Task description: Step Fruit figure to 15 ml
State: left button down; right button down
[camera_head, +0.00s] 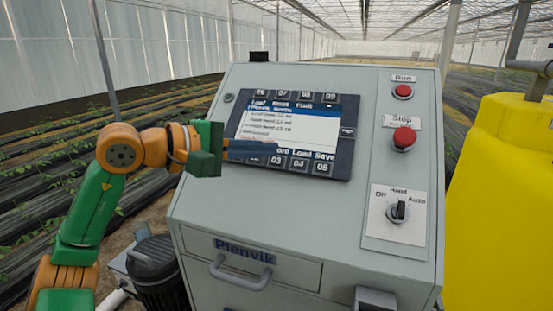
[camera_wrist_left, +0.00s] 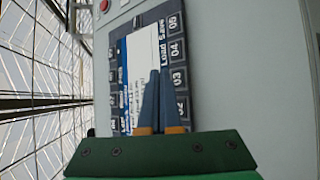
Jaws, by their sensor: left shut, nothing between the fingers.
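The control panel's display unit (camera_head: 345,157) has a lit white screen (camera_head: 313,130) with a menu of small text lines, one highlighted in blue at the top. The figures are too small to read surely. Numbered keys run above and below it; key 03 (camera_head: 276,160), key 04 (camera_head: 299,165) and key 05 (camera_head: 321,168) show. My left gripper (camera_head: 277,149) is shut and empty, its blue fingers pointing right across the screen's lower left edge, hiding the lower-left keys and part of the label row. In the wrist view the fingertips (camera_wrist_left: 160,74) overlap the screen; contact cannot be told.
Right of the display are a red Run button (camera_head: 403,91), a red Stop button (camera_head: 404,138) and a rotary Off/Hand/Auto switch (camera_head: 397,211). A drawer handle (camera_head: 240,273) sticks out below.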

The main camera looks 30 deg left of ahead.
pick_arm(q)
jog(key=s+r, duration=0.2)
jog(key=shift+s+d+r+p, duration=0.3)
jog(key=shift+r+p, duration=0.1)
pick_arm(e)
jog(key=shift+r, duration=0.45)
dwell(2.7)
